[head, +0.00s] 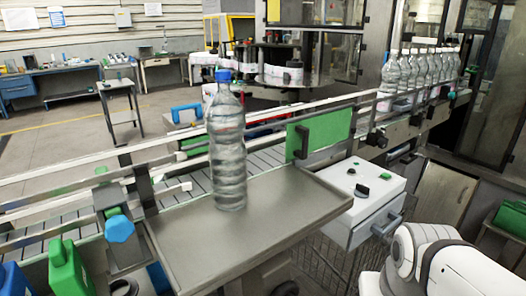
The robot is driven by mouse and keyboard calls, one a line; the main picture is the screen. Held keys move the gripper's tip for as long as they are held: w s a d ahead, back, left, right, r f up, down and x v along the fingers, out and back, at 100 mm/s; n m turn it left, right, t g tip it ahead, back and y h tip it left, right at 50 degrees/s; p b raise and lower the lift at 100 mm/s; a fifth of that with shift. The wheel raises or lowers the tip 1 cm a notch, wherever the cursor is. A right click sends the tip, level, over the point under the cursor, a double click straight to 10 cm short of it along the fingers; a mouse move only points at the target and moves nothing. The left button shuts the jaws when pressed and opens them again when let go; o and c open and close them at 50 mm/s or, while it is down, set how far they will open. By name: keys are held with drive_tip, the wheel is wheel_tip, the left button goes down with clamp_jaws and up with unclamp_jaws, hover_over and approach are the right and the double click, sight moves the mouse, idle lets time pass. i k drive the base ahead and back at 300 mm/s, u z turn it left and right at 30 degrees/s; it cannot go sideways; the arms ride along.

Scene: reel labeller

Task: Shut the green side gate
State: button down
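The green side gate (330,130) is a flat upright panel at the near side of the conveyor, right of the picture's middle in the head view. A black handle (302,142) is on its left part. Left of the gate, a stretch of the conveyor's slatted belt (262,162) lies open to view behind a clear bottle. Whether the gate is latched cannot be told. My white arm (450,265) shows at the lower right, apart from the gate. My gripper is not in view.
A clear bottle with a blue cap (228,150) stands upright on the metal tray (290,205) in front of the conveyor. A white control box (368,190) with black knobs is right of the tray. Several bottles (420,72) line the conveyor's far right. A blue knob (119,228) is left.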

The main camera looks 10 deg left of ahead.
sight(304, 136)
drive_tip(key=k, duration=0.55)
drive_tip(key=z, duration=0.6)
drive_tip(key=i, duration=1.7)
drive_tip(key=u, duration=0.5)
